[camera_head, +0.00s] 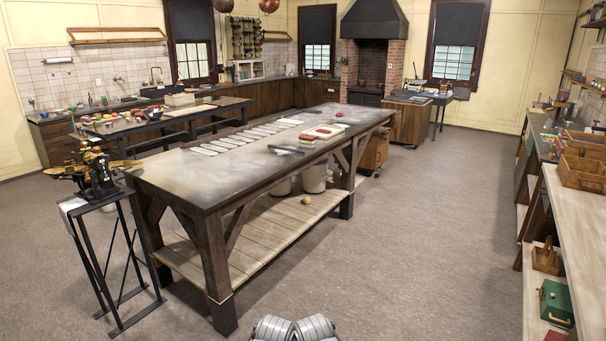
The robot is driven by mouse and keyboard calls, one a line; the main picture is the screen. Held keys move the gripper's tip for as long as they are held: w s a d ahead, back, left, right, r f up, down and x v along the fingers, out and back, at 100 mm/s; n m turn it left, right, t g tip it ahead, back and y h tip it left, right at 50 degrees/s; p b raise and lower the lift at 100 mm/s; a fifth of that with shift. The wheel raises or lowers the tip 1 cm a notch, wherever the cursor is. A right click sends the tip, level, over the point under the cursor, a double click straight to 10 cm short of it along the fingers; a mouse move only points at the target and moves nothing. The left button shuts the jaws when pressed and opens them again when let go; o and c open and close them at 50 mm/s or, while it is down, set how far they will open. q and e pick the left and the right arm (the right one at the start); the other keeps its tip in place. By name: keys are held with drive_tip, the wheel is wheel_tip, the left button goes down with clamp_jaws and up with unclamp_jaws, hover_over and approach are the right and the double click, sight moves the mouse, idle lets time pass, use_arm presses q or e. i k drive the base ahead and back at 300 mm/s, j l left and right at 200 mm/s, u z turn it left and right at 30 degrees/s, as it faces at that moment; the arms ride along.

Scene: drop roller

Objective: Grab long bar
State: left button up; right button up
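A long wooden worktable (207,172) stands in the middle of the room, some distance in front of me. A short dark bar-like object (286,149) lies on its top near the middle. A row of pale flat strips (236,139) runs along its far left side. I cannot tell which thing is the long bar. Two grey ribbed parts of my own body show at the bottom edge. Neither gripper can be made out, and nothing is seen held.
A brass-and-black machine (95,172) stands on a black metal stand (112,255) at the left. A side counter (577,225) with wooden boxes (583,172) runs along the right. A green box (556,302) sits low there. The floor (425,245) between table and counter is clear.

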sight(295, 150)
drive_tip(key=i+z, duration=0.4)
drive_tip(key=i, duration=1.35)
drive_tip(key=i+l+u, duration=0.15)
drive_tip(key=i, duration=0.4)
drive_tip(key=i+u, duration=0.2)
drive_tip(key=i, duration=0.35)
drive_tip(key=i+l+u, duration=0.15)
drive_tip(key=i+l, duration=0.15)
drive_tip(key=i, duration=0.2)
drive_tip(key=i+l+u, duration=0.7)
drive_tip(key=i, duration=0.2)
drive_tip(key=l+u, duration=0.2)
drive_tip(key=u, duration=0.15)
drive_tip(key=l+u, duration=0.2)
drive_tip(key=u, duration=0.15)
drive_tip(key=l+u, duration=0.2)
drive_tip(key=u, duration=0.2)
drive_tip(key=k+l+u, duration=0.1)
drive_tip(key=l, duration=0.35)
drive_tip(key=k+l+u, duration=0.15)
drive_tip(key=l, duration=0.3)
drive_tip(key=k+l+u, duration=0.1)
drive_tip(key=l, duration=0.3)
drive_tip(key=k+l+u, duration=0.15)
drive_tip(key=l, duration=0.3)
